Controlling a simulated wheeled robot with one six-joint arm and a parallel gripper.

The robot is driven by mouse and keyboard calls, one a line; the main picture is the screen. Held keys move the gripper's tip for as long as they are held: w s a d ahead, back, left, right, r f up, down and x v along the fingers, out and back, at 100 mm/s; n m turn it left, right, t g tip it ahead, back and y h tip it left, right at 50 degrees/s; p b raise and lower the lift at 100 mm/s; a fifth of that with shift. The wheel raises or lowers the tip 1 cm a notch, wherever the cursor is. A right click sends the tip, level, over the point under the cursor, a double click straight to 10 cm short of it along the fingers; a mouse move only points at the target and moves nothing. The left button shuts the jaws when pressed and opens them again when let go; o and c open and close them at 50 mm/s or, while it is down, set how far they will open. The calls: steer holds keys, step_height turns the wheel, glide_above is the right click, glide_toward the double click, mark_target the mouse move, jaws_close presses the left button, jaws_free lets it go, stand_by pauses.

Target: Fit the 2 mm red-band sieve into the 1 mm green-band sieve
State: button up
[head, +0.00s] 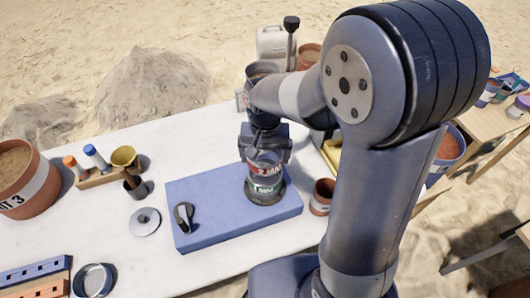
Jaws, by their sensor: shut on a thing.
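The red-band sieve (268,169), marked 2 mm, is upright below my gripper (266,157). My gripper points down and is shut on its upper part. The green-band sieve (265,188), marked 1 mm, is directly under the red-band sieve on the blue mat (210,225). The two look lined up and very close. I cannot tell whether the red-band sieve is seated inside the green-band one or just above it. The gripper hides the top of the red-band sieve.
A black-handled tool (183,215) lies on the mat. A terracotta pot (321,197) stands close at its right. A metal lid (145,222), a small dark cup (135,188) and another sieve (93,281) are to the left. The white table's front middle is clear.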

mark_target(265, 161)
steer(key=shift+f+b, duration=1.25)
steer(key=shift+f, duration=0.7)
steer(key=shift+f+b, duration=0.7)
steer(key=shift+f, duration=0.3)
steer(key=o, duration=0.7)
steer(key=shift+r, duration=0.1)
steer(key=shift+o, duration=0.2)
step_height(265, 161, up, 11)
steer(key=shift+f, duration=0.1)
step_height(265, 161, down, 11)
steer(key=shift+f, duration=0.1)
steer(key=shift+r+p, duration=0.4)
steer(key=shift+r, duration=0.15)
